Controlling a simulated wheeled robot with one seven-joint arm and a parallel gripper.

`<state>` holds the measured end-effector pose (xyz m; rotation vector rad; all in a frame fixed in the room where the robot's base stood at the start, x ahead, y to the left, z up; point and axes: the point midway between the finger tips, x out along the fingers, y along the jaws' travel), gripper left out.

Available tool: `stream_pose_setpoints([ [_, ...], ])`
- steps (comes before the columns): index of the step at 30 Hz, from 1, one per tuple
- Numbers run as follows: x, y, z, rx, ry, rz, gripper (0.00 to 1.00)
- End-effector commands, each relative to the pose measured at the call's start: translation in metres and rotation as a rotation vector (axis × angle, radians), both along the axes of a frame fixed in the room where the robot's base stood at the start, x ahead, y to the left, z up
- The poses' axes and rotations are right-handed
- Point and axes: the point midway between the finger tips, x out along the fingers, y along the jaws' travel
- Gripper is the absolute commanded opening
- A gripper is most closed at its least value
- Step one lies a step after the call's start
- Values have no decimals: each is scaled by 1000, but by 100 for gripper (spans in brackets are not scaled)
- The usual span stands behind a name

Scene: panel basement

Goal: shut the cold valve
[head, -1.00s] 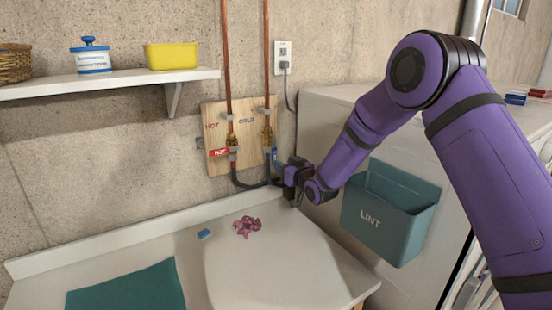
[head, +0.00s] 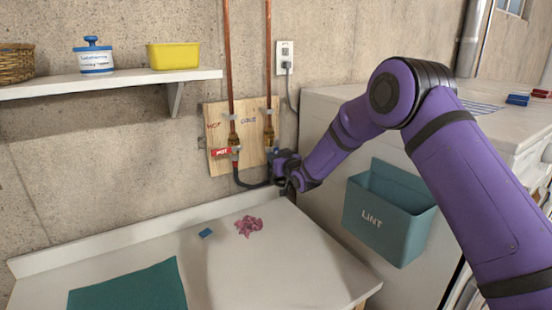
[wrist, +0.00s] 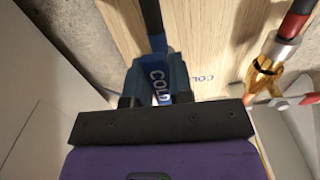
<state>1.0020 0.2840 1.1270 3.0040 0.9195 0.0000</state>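The cold valve (head: 268,134) is a brass body on the right copper pipe, on a wooden board. In the head view my gripper (head: 279,166) is just below and right of the valve, covering most of the lever. The cold valve's body is hidden in the wrist view.
The hot valve (head: 234,138), with its red lever (head: 222,152) sideways, is close on the left. Dark hoses hang below both valves. A teal lint bin (head: 385,218) hangs on the white machine at right. A pink cloth (head: 249,226) and blue block (head: 206,233) lie on the counter.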

Motion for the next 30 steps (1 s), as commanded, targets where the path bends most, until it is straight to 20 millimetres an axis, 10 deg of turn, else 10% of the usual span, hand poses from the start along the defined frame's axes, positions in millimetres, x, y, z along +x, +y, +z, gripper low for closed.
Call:
stream_pose_setpoints([
  [30, -16, 23, 7, 391, 264, -1, 0],
])
